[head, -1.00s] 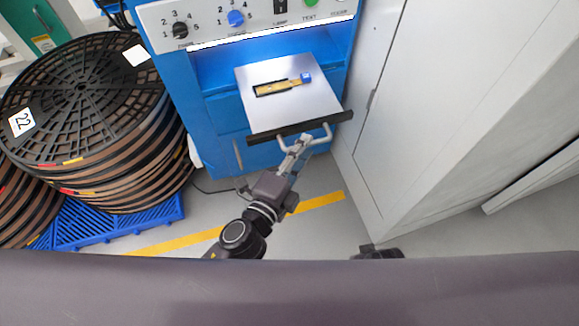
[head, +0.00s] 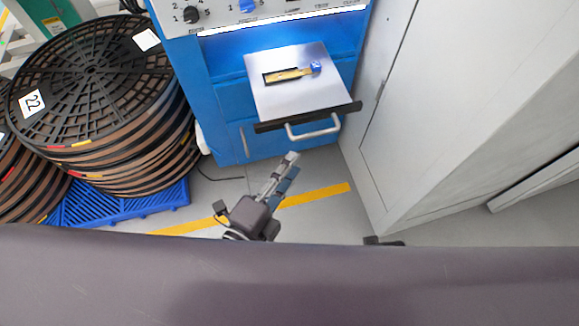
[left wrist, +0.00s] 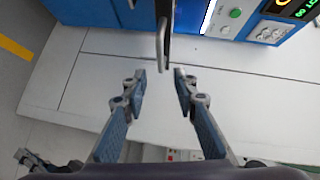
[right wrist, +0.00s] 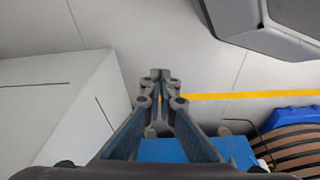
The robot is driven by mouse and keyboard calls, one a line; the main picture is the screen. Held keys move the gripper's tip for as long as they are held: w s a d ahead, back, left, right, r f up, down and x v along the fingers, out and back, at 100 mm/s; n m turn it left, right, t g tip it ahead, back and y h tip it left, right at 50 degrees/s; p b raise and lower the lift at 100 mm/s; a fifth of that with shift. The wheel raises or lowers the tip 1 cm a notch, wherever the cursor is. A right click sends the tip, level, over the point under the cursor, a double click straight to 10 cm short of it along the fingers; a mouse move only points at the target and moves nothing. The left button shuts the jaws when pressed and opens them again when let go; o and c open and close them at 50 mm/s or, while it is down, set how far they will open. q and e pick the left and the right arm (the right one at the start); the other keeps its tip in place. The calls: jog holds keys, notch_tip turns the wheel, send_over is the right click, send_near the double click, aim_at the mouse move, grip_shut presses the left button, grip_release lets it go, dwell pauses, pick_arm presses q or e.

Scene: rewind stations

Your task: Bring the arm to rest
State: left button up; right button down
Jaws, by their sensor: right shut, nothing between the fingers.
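My left gripper (head: 286,168) is just in front of the blue machine's open drawer (head: 285,100), apart from its grey handle (head: 315,129). In the left wrist view its two fingers (left wrist: 159,76) stand apart with nothing between them, and the handle (left wrist: 162,48) shows just beyond the tips. My right gripper (right wrist: 160,74) shows in the right wrist view with its fingertips together and empty, above the floor. I cannot make out its fingers in the head view. A brass-coloured piece with a blue end (head: 290,75) lies in the drawer's dark slot.
The blue machine (head: 220,92) stands ahead with knobs on its panel. A white cabinet (head: 430,110) is close on the right. Stacked black reels (head: 95,80) on a blue pallet (head: 115,205) stand at the left. Grey floor with a yellow line (head: 318,194) lies between.

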dwell(0.3)
